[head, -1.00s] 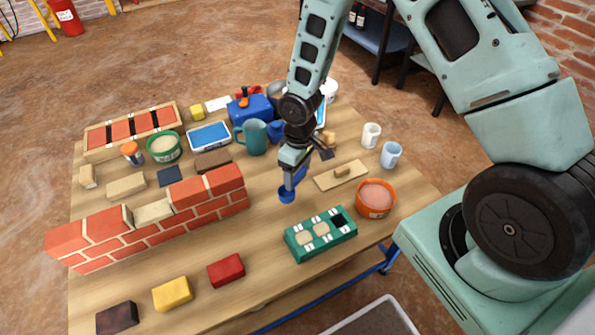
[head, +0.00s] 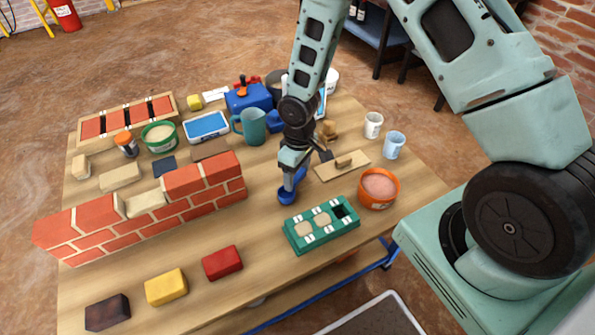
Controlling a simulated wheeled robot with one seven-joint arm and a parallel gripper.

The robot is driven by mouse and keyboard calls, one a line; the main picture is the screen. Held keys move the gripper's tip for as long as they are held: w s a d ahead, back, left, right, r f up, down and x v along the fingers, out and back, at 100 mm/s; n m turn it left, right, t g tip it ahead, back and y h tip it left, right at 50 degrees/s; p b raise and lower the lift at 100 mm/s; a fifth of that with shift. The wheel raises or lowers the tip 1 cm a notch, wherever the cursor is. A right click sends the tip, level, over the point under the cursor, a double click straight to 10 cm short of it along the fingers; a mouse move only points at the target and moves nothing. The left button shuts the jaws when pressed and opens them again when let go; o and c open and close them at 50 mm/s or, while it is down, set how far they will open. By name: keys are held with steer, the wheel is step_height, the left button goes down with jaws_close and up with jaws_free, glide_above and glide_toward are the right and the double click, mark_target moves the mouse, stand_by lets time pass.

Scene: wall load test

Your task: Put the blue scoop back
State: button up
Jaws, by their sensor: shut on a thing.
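The blue scoop (head: 287,195) is in the middle of the table, to the left of the orange tub and behind the green block tray. My gripper (head: 292,176) points down and is shut on the scoop's handle; the fingers partly hide that handle. The scoop's bowl hangs below the fingers, close to the tabletop; I cannot tell whether it touches. The orange tub (head: 378,188) holds a pinkish powder. The green tray (head: 321,225) has two beige round pads and one dark empty pocket.
A low red brick wall (head: 150,213) stands to the left. A teal mug (head: 250,126), a wooden float (head: 342,166) and two light cups (head: 373,125) stand around the arm. Loose red (head: 222,263) and yellow (head: 166,287) blocks lie at the front. Bare tabletop (head: 262,215) lies left of the tray.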

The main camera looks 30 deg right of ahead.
steer(key=shift+f, duration=0.35)
stand_by(0.4)
steer(key=o, duration=1.6)
steer(key=shift+r, duration=0.15)
steer(key=shift+r+p, duration=2.8)
steer(key=shift+r, duration=0.55)
